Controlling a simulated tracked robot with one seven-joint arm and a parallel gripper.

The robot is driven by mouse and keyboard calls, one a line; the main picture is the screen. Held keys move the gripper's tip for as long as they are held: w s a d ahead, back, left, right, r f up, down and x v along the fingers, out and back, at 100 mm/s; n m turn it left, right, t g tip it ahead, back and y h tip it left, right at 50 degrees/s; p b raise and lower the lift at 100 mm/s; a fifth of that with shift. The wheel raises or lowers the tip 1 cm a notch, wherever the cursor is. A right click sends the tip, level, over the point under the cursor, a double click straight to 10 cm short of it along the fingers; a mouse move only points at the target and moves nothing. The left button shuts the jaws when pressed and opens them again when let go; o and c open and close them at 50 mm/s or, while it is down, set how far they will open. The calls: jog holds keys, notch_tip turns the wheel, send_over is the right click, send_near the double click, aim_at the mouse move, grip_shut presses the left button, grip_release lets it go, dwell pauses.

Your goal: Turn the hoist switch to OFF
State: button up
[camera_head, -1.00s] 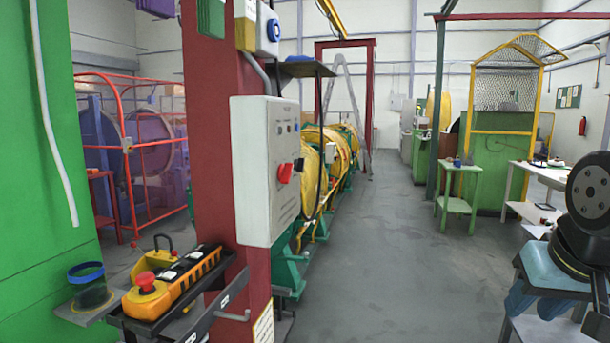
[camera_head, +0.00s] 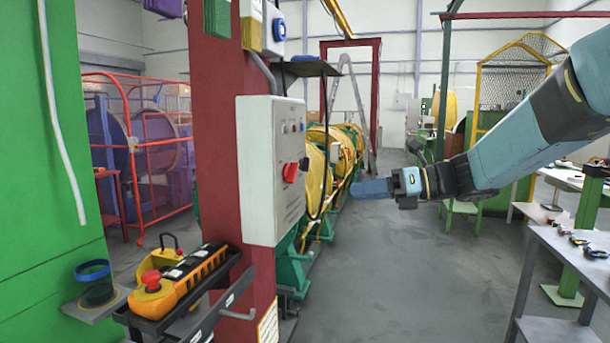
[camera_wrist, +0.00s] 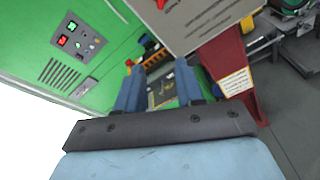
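A red rotary switch (camera_head: 290,172) sits on the front of a light grey control box (camera_head: 262,205), fixed to a red pillar. I take it for the hoist switch; its position marks are too small to read. My gripper (camera_head: 356,188) is to the right of the box, pointing left, apart from the switch. In the wrist view my gripper's two blue fingers (camera_wrist: 160,68) stand apart with nothing between them. The grey box (camera_wrist: 205,25) shows at the top there, with part of a red knob (camera_wrist: 160,3) at the upper edge.
Below the box, a black tray holds an orange pendant control (camera_head: 180,280) with a red button. A grey shelf with a jar (camera_head: 94,285) is at the lower left. A work table (camera_head: 560,255) stands at the right. The floor (camera_head: 400,290) between is clear.

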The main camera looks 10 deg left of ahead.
jog(key=w+a+r+m+y, duration=0.1)
jog(key=w+r+m+y, duration=0.1)
jog(key=w+m, duration=0.15)
send_near(291, 173)
jog(key=w+a, duration=0.1)
jog(key=a, duration=0.6)
jog(key=shift+a+f+t, duration=0.25)
jog(key=shift+t, duration=0.15)
